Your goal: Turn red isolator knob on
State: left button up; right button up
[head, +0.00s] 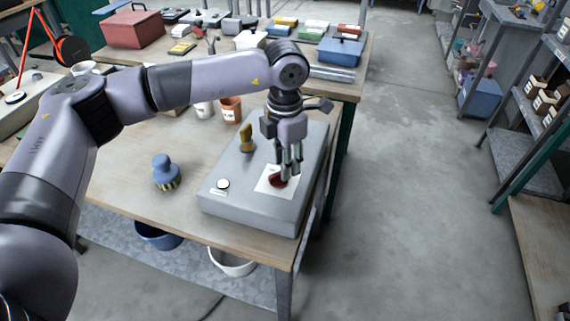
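The fingers look close together and partly cover the knob. I cannot tell whether they grip it or only touch it, and the knob's exact turn is hard to read. My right gripper is not in view.
A blue brush (166,172) and an orange cup (231,109) stand on the bench (125,190). Open floor lies right; shelves stand beyond it.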

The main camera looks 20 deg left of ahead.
pick_arm(q)
notch_tip(320, 180, up, 10)
jog(key=shift+r, duration=0.15)
dwell(0.6)
